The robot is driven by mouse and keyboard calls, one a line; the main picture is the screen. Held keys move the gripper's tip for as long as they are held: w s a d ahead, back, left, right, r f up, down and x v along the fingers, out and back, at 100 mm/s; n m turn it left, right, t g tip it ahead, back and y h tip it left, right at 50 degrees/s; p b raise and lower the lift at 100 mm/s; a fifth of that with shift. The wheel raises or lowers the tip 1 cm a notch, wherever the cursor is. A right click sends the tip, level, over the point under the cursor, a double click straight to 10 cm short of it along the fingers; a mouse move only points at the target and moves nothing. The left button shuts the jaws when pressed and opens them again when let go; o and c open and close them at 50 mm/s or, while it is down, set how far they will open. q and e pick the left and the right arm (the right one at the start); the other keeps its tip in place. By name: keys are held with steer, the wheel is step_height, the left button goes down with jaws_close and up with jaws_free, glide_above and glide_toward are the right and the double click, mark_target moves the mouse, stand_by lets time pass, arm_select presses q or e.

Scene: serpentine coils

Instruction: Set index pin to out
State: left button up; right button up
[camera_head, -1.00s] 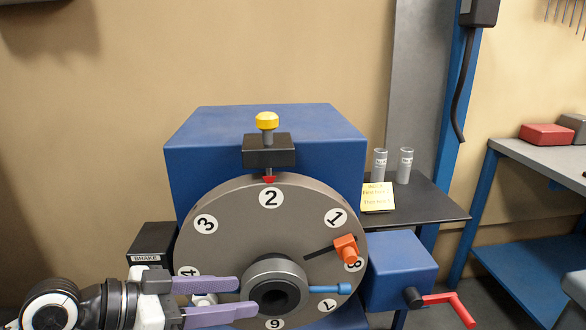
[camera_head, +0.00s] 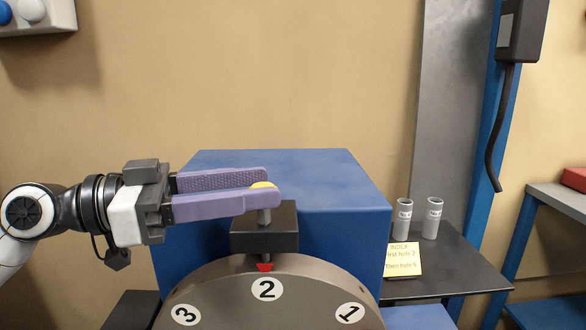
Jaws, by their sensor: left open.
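The index pin has a yellow knob (camera_head: 263,185) on a grey stem (camera_head: 264,215) that rises from a black block (camera_head: 281,228). A red pointer (camera_head: 264,267) shows under the block, above the number 2 on the grey disc (camera_head: 220,285). My left gripper (camera_head: 272,188) comes in from the left with its purple fingers apart, at knob height. The near finger hides most of the knob, and the far finger lies behind it. I cannot tell whether either finger touches the knob. My right gripper is not in view.
A blue housing (camera_head: 335,190) stands behind the disc. A grey bench (camera_head: 560,198) is at far right.

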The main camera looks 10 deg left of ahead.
mark_target(292, 219)
arm_select(q)
steer(key=p+x, duration=0.2)
steer(key=x, duration=0.3)
steer(key=shift+r, duration=0.15)
steer(key=shift+w+d, duration=0.2)
steer(key=shift+d, duration=0.15)
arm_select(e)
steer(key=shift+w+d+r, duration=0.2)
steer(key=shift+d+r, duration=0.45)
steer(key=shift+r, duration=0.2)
